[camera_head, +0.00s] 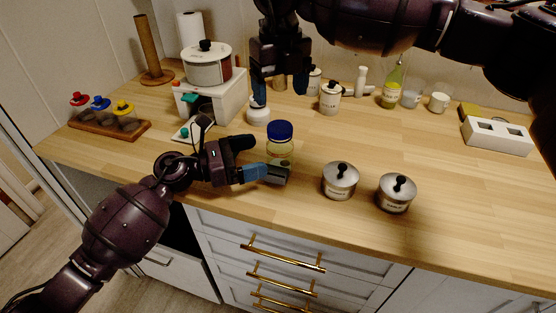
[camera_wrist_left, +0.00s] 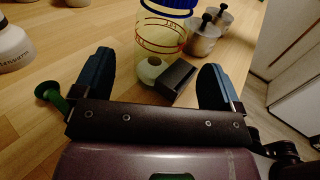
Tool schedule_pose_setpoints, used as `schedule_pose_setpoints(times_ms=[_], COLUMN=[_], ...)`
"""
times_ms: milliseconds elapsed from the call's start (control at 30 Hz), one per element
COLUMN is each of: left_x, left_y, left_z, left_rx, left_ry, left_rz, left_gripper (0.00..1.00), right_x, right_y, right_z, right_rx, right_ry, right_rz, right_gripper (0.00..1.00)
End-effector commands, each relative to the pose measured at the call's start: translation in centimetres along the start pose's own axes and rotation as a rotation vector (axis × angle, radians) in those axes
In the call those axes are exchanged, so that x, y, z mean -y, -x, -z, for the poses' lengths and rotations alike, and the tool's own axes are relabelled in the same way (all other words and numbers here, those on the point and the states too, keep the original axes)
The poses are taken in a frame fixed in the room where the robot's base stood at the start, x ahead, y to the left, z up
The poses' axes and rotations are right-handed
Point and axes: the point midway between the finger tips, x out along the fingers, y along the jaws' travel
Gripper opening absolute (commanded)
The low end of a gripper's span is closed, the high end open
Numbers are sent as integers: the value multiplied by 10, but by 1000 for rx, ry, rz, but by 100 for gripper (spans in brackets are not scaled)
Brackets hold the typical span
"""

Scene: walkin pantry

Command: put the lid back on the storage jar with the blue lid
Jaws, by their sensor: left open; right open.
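The storage jar (camera_head: 279,155) is clear with a yellowish tint and stands upright near the counter's front edge. Its blue lid (camera_head: 280,131) shows at the jar's top; I cannot tell how firmly it sits. My left gripper (camera_head: 262,161) is open, low beside the jar. In the left wrist view the jar (camera_wrist_left: 160,42) stands ahead between the two spread fingers, with its blue top (camera_wrist_left: 170,5) cut by the frame edge. My right gripper (camera_head: 280,92) is open and empty, pointing down behind the jar, above a small white container (camera_head: 257,114).
Two metal pots (camera_head: 340,182) (camera_head: 396,194) with black knobs stand right of the jar. A small rack (camera_head: 110,128) with red, blue and yellow tops is at left. A white stand (camera_head: 212,100) holds a larger pot (camera_head: 207,68). The counter's middle right is clear.

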Motion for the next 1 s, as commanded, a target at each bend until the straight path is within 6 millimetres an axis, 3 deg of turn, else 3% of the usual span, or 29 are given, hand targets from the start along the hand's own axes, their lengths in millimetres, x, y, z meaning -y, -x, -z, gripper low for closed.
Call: schedule_pose_setpoints(times_ms=[200, 400, 833, 1000], left_x=[0, 0, 0, 0], left_y=[-34, -52, -59, -58], left_z=[-1, 0, 0, 0], left_rx=[1, 0, 0, 0], left_ry=[0, 0, 0, 0], left_rz=[2, 0, 1, 0], left_gripper=[90, 90, 90, 66], right_x=[0, 0, 0, 0], right_y=[0, 0, 0, 0], right_z=[0, 0, 0, 0], right_rx=[0, 0, 0, 0], right_ry=[0, 0, 0, 0], right_rz=[0, 0, 0, 0], right_gripper=[76, 76, 76, 76])
